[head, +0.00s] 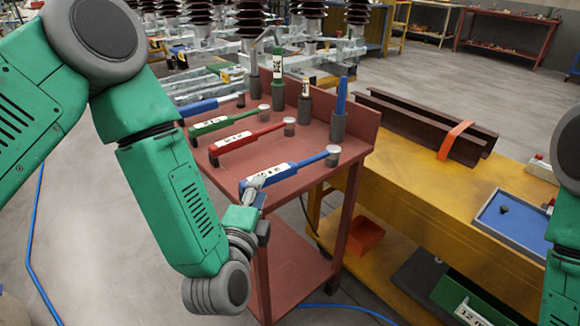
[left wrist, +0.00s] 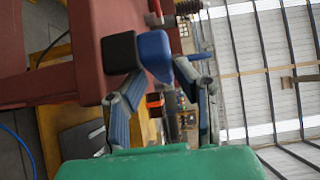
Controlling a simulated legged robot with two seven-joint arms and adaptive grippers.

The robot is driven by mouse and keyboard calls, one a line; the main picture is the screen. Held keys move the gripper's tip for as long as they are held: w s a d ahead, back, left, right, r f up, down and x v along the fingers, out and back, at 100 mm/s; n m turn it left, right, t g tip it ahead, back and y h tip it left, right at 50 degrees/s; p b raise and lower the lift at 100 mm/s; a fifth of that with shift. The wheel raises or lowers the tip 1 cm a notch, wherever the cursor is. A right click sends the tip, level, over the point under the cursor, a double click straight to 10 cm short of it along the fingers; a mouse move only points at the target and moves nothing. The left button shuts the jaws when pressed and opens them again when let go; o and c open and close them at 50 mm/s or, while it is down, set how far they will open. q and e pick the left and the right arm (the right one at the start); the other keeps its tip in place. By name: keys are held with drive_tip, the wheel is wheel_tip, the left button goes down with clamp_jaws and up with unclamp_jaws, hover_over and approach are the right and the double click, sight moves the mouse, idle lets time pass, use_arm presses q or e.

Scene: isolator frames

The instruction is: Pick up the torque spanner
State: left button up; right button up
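Several torque spanners with white labels lie on a red cart (head: 226,180) in the head view. The nearest is a blue spanner (head: 308,162), with its round head at the right and its handle end towards my left gripper (head: 256,183). Farther back lie a red spanner (head: 255,136), a green spanner (head: 228,120) and another blue spanner (head: 200,106). In the left wrist view my left gripper (left wrist: 163,78) has its fingers apart, with a blue handle end (left wrist: 154,48) just ahead of and between the tips. Contact cannot be made out. My right gripper is out of view.
Upright tools in grey holders (head: 338,128) stand along the cart's back edge. A yellow bench (head: 420,180) at the right bears brown steel channels (head: 425,120) and a blue tray (head: 515,222). Grey floor lies open to the left of the cart.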

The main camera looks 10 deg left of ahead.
sight(282, 178)
use_arm(q)
drive_tip(key=shift+w+f, duration=0.1)
drive_tip(key=shift+w, duration=0.5)
drive_tip(key=w+d+b, duration=0.1)
drive_tip(key=w+d, duration=0.2)
drive_tip(key=w, duration=0.1)
drive_tip(key=shift+d, duration=0.25)
drive_tip(key=shift+w+a+f+b, duration=0.1)
drive_tip(key=shift+w+a+b, duration=0.2)
drive_tip(key=shift+w+a, duration=0.85)
drive_tip(key=shift+s+a+f, duration=0.1)
drive_tip(key=shift+a, duration=0.1)
drive_tip(key=shift+d, duration=0.2)
drive_tip(key=c, duration=0.6)
drive_tip(key=shift+d, duration=0.3)
clamp_jaws()
drive_tip(key=shift+d, duration=0.35)
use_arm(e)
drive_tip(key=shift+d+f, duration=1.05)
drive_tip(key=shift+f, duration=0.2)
